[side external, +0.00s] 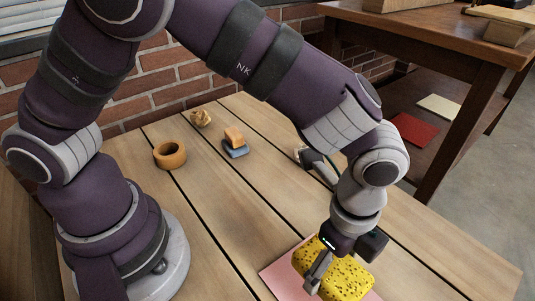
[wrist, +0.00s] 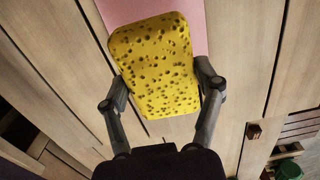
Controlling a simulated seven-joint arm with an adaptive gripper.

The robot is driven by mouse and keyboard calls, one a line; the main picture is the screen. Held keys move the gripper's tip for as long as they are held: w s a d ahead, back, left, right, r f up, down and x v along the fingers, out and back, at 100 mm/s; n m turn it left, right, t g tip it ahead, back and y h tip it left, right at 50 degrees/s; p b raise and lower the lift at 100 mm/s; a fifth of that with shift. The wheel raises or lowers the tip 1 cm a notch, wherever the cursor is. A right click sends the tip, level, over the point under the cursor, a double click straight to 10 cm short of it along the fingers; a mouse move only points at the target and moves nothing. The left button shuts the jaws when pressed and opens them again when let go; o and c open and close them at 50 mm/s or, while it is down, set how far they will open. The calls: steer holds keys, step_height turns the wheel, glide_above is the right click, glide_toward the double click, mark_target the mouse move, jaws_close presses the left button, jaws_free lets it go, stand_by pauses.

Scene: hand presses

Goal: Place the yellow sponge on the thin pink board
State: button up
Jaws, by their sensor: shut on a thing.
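The yellow sponge (side external: 343,275) with dark holes is between the fingers of my gripper (side external: 318,272), which is shut on it. In the wrist view the sponge (wrist: 155,65) sits between the two fingertips of my gripper (wrist: 163,90), one on each side. The thin pink board (side external: 283,278) lies on the table under and around the sponge in the side view. In the wrist view the pink board (wrist: 198,18) shows beyond the sponge's far end, and the sponge's near part overlaps bare wood. I cannot tell whether the sponge touches the board.
On the wooden table (side external: 235,210) stand an orange-brown ring (side external: 170,155), a blue sponge-like block (side external: 236,152) with an orange block (side external: 233,135) on it, and a crumpled tan object (side external: 201,118). A grey tool-like object (side external: 316,163) lies behind my wrist. The table's middle is clear.

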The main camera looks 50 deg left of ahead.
mark_target(326, 281)
step_height(326, 281, down, 5)
steer(key=shift+f, duration=0.1)
steer(key=o, duration=0.8)
steer(key=shift+f, duration=0.1)
steer(key=shift+o, duration=0.2)
